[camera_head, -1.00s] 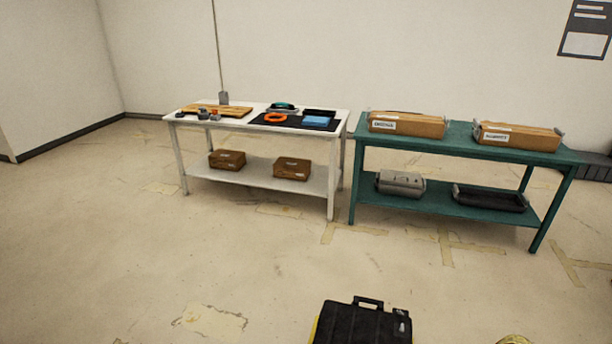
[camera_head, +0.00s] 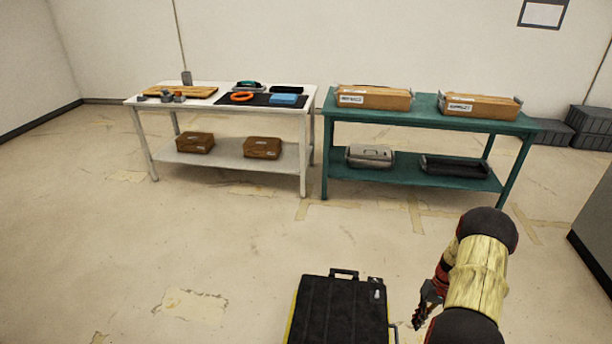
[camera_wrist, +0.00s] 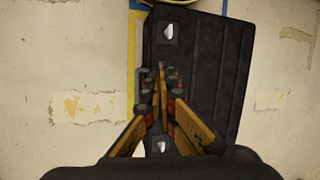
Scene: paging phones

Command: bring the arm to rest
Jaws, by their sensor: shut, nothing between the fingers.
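My arm (camera_head: 478,275) comes into the head view at the lower right, bent, with a pale yellow link between dark joints. My gripper (camera_head: 418,322) hangs at its left side, low over the floor area and away from both tables. In the wrist view my gripper (camera_wrist: 160,78) has its fingers together with nothing held between them. Behind the fingers there is a dark, ribbed flat body. I cannot tell how far below the fingertips it lies.
A white table (camera_head: 222,150) with small items and a teal table (camera_head: 375,125) with cardboard boxes stand ahead, apart from the arm. Dark crates (camera_head: 592,122) stand at the back right. A grey block (camera_head: 597,215) is at the right edge.

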